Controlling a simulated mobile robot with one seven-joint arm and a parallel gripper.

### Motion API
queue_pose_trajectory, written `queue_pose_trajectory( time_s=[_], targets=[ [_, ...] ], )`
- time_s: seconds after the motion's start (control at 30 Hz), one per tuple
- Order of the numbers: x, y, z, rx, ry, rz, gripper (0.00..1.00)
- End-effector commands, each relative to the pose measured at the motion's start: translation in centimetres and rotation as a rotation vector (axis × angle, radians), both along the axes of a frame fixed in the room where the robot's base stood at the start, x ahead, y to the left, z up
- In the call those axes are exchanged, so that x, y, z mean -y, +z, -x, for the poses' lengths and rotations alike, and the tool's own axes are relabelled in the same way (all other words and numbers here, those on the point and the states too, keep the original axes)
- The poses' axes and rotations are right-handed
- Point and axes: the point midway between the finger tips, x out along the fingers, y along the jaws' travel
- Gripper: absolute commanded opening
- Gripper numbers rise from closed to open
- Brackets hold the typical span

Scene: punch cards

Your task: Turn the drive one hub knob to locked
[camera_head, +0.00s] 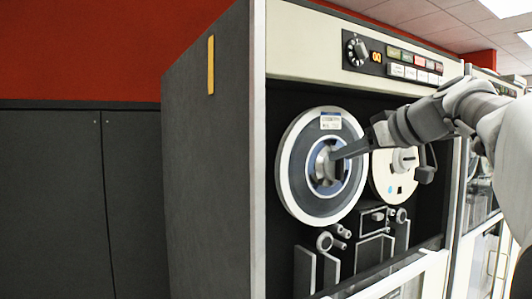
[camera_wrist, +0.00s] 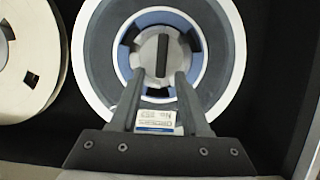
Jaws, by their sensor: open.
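The left tape reel (camera_head: 300,140) of the drive has a white rim, a dark face and a blue ring around its hub. The hub knob (camera_head: 322,167) is grey and round with a dark bar across it. In the wrist view the hub knob (camera_wrist: 149,62) sits just beyond the fingertips, and its bar (camera_wrist: 162,56) runs up and down in the picture. My gripper (camera_wrist: 160,78) is open, with one finger on each side of the bar line. In the head view my gripper (camera_head: 336,154) reaches in from the right at the hub. Whether the fingers touch the knob I cannot tell.
A second, cream reel (camera_head: 381,180) is close on the right, partly behind my arm. Below the reels are rollers and guides (camera_head: 374,220). A control panel (camera_head: 392,55) with a dial and buttons is above. The cabinet's side wall (camera_head: 215,160) stands at left.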

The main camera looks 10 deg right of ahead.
Motion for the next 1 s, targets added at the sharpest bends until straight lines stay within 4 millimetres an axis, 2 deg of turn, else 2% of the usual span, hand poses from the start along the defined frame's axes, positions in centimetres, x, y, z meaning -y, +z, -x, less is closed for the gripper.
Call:
queue_pose_trajectory(
  time_s=[0.23, 0.5, 1.0],
  targets=[
    [-0.03, -0.03, -0.07, 0.000, 0.000, 0.000, 0.46],
    [-0.02, -0.01, -0.03, 0.000, 0.000, 0.001, 0.00],
    [0.16, 0.09, -0.08, -0.013, -0.001, -0.032, 0.00]
  ],
)
